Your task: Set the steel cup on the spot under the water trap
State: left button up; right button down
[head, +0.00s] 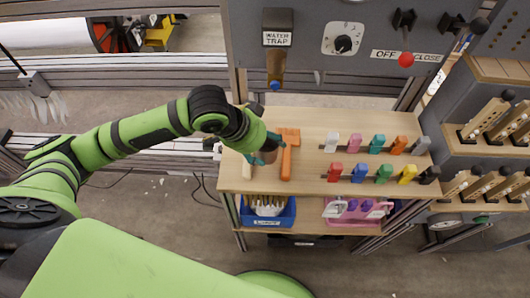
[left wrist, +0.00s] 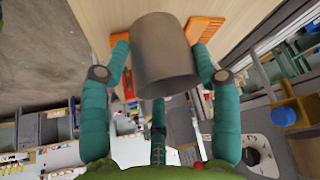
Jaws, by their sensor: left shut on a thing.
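The steel cup (left wrist: 166,58) is a plain grey cylinder between the teal fingers of my left gripper (left wrist: 162,75) in the left wrist view. The gripper is shut on it. In the head view my left gripper (head: 266,150) is over the left end of the wooden bench top, and the cup (head: 269,155) is mostly hidden by the fingers and arm. The water trap (head: 276,70) hangs from the grey panel behind, with its label above an amber lower part. I cannot make out the spot under it. My right gripper is not in view.
An orange tool (head: 289,152) lies on the bench top (head: 305,180), just right of the gripper. Several coloured clips (head: 360,172) stand in rows farther right. A red-knobbed lever (head: 406,58) sticks out from the panel. Blue (head: 268,219) and pink (head: 352,213) bins sit below.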

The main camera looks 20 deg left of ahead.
aim_at(265, 155)
pick_arm(q)
notch_tip(265, 155, down, 4)
jog(key=shift+s+r, duration=0.1)
jog(key=shift+r, duration=0.05)
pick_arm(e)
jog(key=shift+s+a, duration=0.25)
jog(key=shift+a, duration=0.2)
pick_arm(q)
jog(key=shift+f, duration=0.25)
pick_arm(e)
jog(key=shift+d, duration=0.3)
pick_arm(q)
jog(key=o, duration=1.3)
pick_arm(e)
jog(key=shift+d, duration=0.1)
pick_arm(q)
jog(key=shift+r, duration=0.1)
